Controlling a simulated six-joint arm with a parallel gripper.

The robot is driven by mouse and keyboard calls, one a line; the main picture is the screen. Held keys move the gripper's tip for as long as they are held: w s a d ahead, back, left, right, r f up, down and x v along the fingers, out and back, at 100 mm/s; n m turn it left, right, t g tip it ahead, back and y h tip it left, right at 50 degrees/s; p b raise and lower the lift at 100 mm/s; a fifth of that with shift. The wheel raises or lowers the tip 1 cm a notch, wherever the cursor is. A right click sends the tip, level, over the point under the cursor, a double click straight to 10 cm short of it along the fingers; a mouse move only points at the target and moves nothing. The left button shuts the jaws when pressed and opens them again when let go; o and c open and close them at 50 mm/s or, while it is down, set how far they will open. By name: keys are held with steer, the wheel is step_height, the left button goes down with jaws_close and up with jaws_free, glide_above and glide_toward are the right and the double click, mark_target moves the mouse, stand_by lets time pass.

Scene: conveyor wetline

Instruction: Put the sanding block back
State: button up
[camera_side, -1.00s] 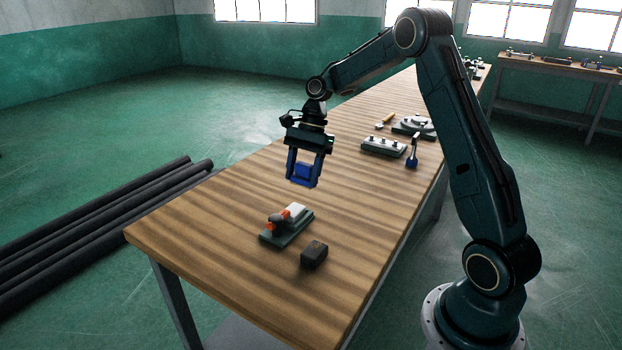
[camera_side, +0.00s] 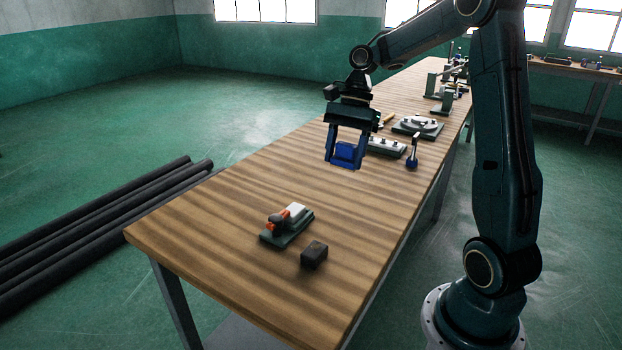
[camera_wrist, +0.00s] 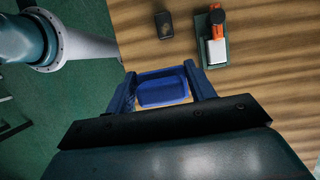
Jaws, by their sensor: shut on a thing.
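My gripper (camera_side: 344,160) is above the wooden bench, its blue fingers on either side of a blue block-like thing (camera_side: 346,151). In the wrist view this blue thing (camera_wrist: 162,88) sits between the fingertips, with a raised rim around a flat face. A small dark block (camera_side: 314,254) lies on the near part of the bench, apart from my gripper; it also shows at the top of the wrist view (camera_wrist: 164,25). I cannot tell from looks alone which of the two is the sanding block.
A green base with an orange-handled clamp and white piece (camera_side: 287,226) stands beside the dark block. Farther along the bench are a green-based plate (camera_side: 386,147), a round fixture (camera_side: 418,126) and a small blue-footed stand (camera_side: 412,152). The bench's left middle is clear.

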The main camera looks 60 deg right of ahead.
steer(key=shift+s, duration=0.1)
glide_above(338, 240)
steer(key=d, duration=0.1)
steer(key=f, duration=1.5)
steer(key=shift+d+f, duration=0.2)
steer(key=shift+f, duration=0.15)
steer(key=shift+f, duration=2.1)
steer(key=shift+f, duration=0.1)
steer(key=o, duration=1)
steer(key=shift+c, duration=0.2)
